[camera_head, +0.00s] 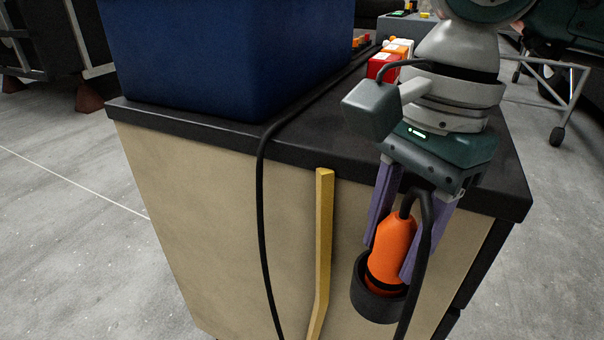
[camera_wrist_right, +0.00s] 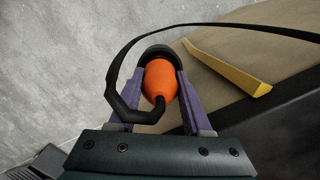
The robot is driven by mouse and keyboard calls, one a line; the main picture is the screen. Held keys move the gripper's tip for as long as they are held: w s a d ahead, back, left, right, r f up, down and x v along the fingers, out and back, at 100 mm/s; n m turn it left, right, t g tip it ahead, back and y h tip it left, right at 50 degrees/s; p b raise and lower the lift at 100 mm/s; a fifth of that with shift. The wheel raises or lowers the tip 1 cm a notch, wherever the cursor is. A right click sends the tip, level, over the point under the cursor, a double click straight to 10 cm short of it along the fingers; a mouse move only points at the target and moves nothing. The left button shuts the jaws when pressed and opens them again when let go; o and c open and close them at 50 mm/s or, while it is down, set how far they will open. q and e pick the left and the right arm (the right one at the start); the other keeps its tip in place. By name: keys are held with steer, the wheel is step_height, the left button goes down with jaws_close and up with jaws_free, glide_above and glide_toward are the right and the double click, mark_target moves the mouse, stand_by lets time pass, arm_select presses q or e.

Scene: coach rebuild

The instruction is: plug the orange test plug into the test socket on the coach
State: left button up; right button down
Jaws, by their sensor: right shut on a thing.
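The orange test plug (camera_head: 392,243) sits with its lower end inside a round black cup-like holder (camera_head: 372,302) on the side of a beige cabinet. A black cable leaves its upper end. My right gripper (camera_head: 393,258) points down and is shut on the plug, one purple finger on each side. In the right wrist view the plug (camera_wrist_right: 160,82) lies between the two fingers (camera_wrist_right: 161,88), with the black holder rim (camera_wrist_right: 160,51) beyond it. The test socket and the coach cannot be made out for certain. My left gripper is not in view.
The beige cabinet (camera_head: 220,210) has a black top (camera_head: 330,130) bearing a blue bin (camera_head: 225,60) and small red and orange items (camera_head: 384,64). The black cable (camera_head: 262,220) hangs down its side near a yellow bar (camera_head: 323,240). Grey floor (camera_head: 60,230) lies open at left.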

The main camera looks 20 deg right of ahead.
steer(key=shift+c, duration=1.7)
jaws_free()
